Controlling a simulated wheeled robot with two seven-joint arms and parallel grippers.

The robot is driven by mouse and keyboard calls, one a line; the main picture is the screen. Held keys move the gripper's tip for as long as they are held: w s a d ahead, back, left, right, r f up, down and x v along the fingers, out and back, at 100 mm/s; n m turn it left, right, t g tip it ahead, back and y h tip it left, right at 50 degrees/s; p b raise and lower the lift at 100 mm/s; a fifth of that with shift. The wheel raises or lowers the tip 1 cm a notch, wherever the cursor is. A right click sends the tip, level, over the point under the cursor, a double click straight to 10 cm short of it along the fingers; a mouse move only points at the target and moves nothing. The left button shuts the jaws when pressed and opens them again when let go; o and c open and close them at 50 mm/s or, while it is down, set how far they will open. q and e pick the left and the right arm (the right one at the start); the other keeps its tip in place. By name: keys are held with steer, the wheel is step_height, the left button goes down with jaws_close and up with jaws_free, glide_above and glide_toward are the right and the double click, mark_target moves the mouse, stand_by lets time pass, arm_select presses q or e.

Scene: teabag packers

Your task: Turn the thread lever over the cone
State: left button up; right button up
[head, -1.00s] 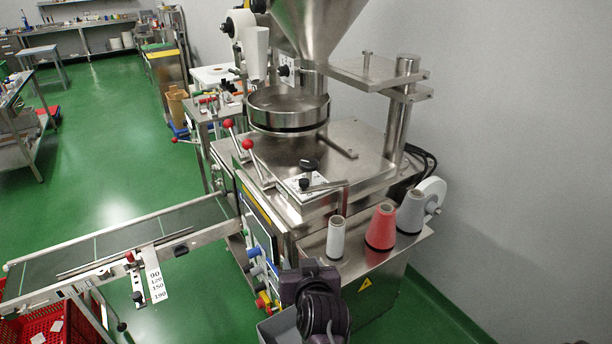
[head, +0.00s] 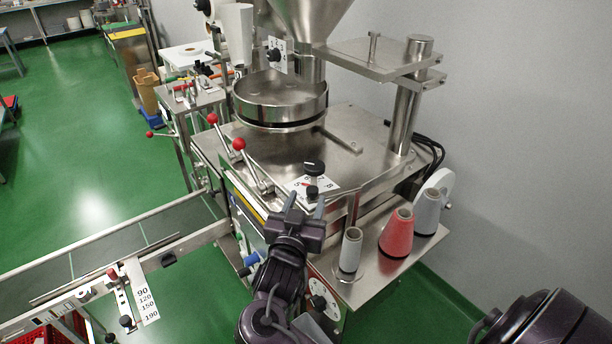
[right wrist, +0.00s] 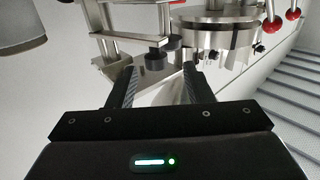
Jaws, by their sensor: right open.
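In the head view a small black knob (head: 312,191) stands at the machine's front corner, and the bar is hard to make out behind my gripper. My right gripper (head: 305,203) is open and empty, its fingers pointing at that corner; in the right wrist view its fingertips (right wrist: 160,70) lie either side of the knob, with contact unclear. A small grey cone (head: 350,252) stands on the side shelf, right of the gripper. My left gripper is not visible.
A red cone (head: 397,236) and another grey cone (head: 427,212) stand farther back on the shelf (head: 375,277). Two red-knobbed levers (head: 239,144) rise left of the gripper. A round steel drum (head: 280,100) stands behind. A conveyor (head: 110,252) extends left.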

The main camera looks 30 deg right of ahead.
mark_target(314, 186)
steer(key=x, duration=0.1)
steer(key=p+x, duration=0.1)
steer(key=x, duration=0.3)
steer(key=shift+s+d+r+p, duration=0.2)
steer(key=shift+r+p, duration=0.1)
steer(key=shift+p, duration=0.1)
steer(key=shift+w+d+f, duration=0.2)
steer(key=shift+w+d, duration=0.25)
steer(key=shift+w, duration=0.05)
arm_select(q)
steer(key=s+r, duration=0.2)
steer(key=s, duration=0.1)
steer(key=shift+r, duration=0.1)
arm_select(e)
jaws_close()
